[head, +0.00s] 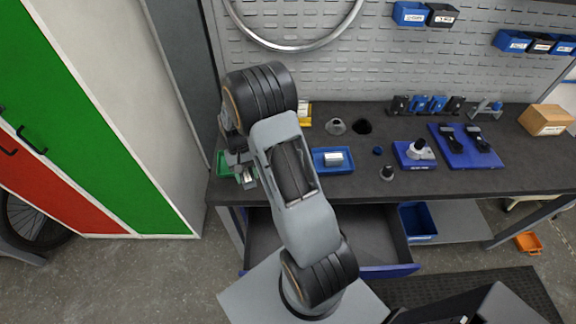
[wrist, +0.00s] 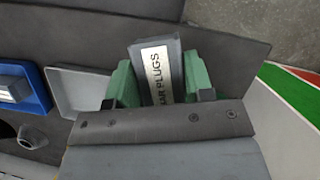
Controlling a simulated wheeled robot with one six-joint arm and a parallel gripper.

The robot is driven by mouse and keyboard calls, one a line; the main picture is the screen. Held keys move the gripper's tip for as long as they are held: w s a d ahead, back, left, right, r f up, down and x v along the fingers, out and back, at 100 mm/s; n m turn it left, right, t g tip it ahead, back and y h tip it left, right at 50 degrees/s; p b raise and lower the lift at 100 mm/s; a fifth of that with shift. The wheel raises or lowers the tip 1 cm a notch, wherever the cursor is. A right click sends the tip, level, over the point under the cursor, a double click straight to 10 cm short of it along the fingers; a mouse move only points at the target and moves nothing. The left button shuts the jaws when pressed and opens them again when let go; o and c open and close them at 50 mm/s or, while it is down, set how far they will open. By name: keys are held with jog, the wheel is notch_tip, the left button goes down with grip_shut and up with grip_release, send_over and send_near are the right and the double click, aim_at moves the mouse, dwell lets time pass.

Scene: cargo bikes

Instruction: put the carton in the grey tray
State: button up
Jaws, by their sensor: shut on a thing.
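The carton (wrist: 172,62) is a small grey box with a white label reading "EAR PLUGS" in the wrist view.
A blue tray (head: 345,168) holding a light box stands right of my arm on the dark bench (head: 290,190). Knobs, a blue stand (head: 414,161) and a blue board (head: 465,151) are farther right. A green cabinet (head: 75,110) stands left of the bench. A drawer below is open.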

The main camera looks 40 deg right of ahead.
jog(key=s+d+r+m+t+y+b, duration=0.2)
jog(key=s+d+r+m+b, duration=0.15)
jog(key=s+d+m, duration=0.3)
jog(key=s+d+r+m+t+y+b, duration=0.1)
jog(key=s+d+r+m+b, duration=0.2)
jog(key=s+d+m+b, duration=0.3)
jog(key=w+d+f+p, duration=0.1)
jog(key=w+f, duration=0.1)
jog(key=w, duration=0.2)
jog(key=w+d+f+p, duration=0.1)
jog(key=w+f, duration=0.2)
jog(key=w, duration=0.1)
jog(key=w+d+f+p, duration=0.1)
jog(key=w+f, duration=0.2)
jog(key=w, duration=0.2)
jog(key=shift+d+p, duration=0.3)
jog(key=shift+p, duration=0.05)
jog(key=shift+w+f, duration=0.45)
jog(key=shift+f, duration=0.2)
jog(key=shift+f+t+p, duration=0.3)
jog(key=shift+f+p, duration=0.25)
jog(key=shift+f, duration=0.9)
